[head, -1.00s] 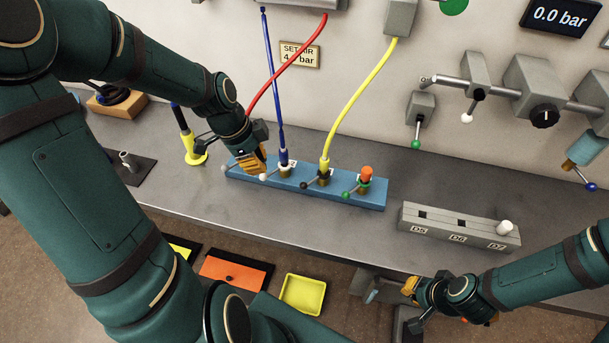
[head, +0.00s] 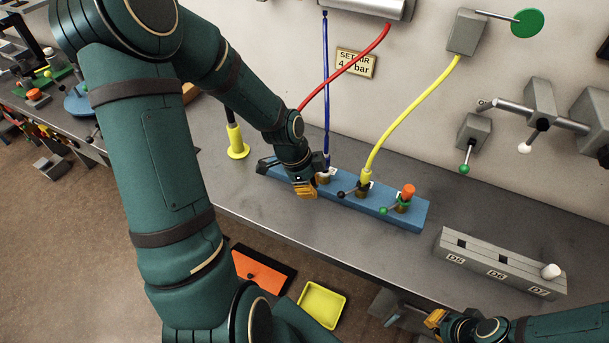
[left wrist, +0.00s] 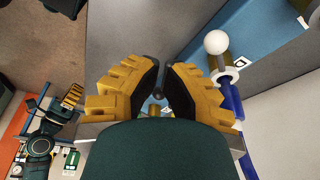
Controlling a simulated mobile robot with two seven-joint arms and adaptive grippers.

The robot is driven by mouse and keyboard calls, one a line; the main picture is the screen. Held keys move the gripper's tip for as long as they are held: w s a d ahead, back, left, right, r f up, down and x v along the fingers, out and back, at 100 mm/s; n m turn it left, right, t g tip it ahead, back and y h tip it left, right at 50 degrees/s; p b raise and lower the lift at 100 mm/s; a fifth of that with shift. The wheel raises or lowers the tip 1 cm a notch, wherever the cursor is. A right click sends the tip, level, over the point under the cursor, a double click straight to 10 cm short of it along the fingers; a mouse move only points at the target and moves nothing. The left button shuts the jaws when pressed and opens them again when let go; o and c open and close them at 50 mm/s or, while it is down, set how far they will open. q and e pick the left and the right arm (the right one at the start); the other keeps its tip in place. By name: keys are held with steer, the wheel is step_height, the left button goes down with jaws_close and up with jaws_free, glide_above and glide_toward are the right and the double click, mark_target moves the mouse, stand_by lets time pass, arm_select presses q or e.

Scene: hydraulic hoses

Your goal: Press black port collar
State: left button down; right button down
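The black port collar (head: 363,186) sits on the blue port block (head: 405,216), at the foot of the yellow hose (head: 389,107). A black-knobbed lever (head: 342,195) sticks out to its left. My left gripper (head: 304,190) is at the front of the block beside the white-collared port (head: 325,176), left of the black one and apart from it.
A green-levered port with an orange plug (head: 407,191) stands right of the black one. The blue hose (head: 326,90) rises near my left gripper. A grey block (head: 500,265) lies further right, and a yellow stand (head: 237,145) left. Bare bench lies in front.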

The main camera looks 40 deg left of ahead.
arm_select(q)
steer(key=shift+w+d+f, duration=0.3)
steer(key=shift+w+d, duration=0.1)
steer(key=shift+d, duration=0.2)
steer(key=shift+w+d+f, duration=0.3)
steer(key=shift+w+d, duration=0.05)
steer(key=shift+d, duration=0.25)
steer(key=shift+w+d+f, duration=0.3)
steer(key=shift+w+d, duration=0.1)
steer(key=shift+d, duration=0.2)
arm_select(e)
steer(key=shift+s+f, duration=0.15)
steer(key=shift+f, duration=0.2)
